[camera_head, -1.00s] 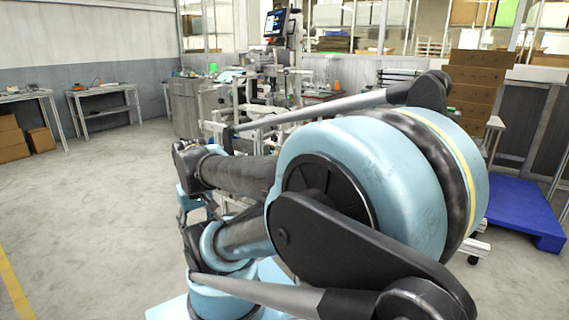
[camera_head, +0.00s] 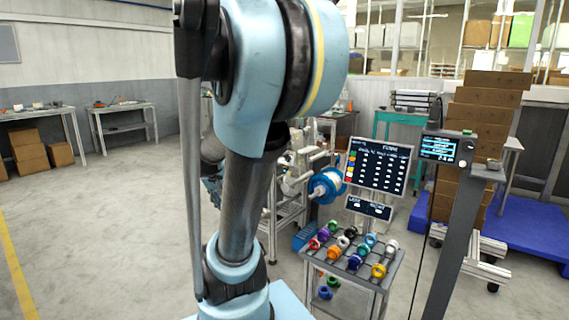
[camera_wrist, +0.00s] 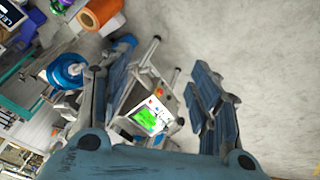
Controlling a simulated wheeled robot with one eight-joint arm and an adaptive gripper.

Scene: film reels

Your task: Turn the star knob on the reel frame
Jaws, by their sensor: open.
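A blue reel (camera_head: 325,186) with a pale hub sits on a metal reel frame (camera_head: 297,178), partly behind my arm in the head view. A blue reel also shows at left in the wrist view (camera_wrist: 66,70). I cannot make out the star knob in either view. My gripper (camera_wrist: 162,62) is open in the wrist view, its two bluish fingers wide apart. A small panel with a green screen (camera_wrist: 147,119) shows between and beyond them. No object is seen held. In the head view my arm hides the gripper.
A cart (camera_head: 347,284) with several coloured spools stands right of the reel. A dark chart display (camera_head: 378,167) rises behind it. A grey post (camera_head: 440,240) with a small screen stands further right, before stacked cartons (camera_head: 490,110) and a blue pallet (camera_head: 520,222). Floor at left is clear.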

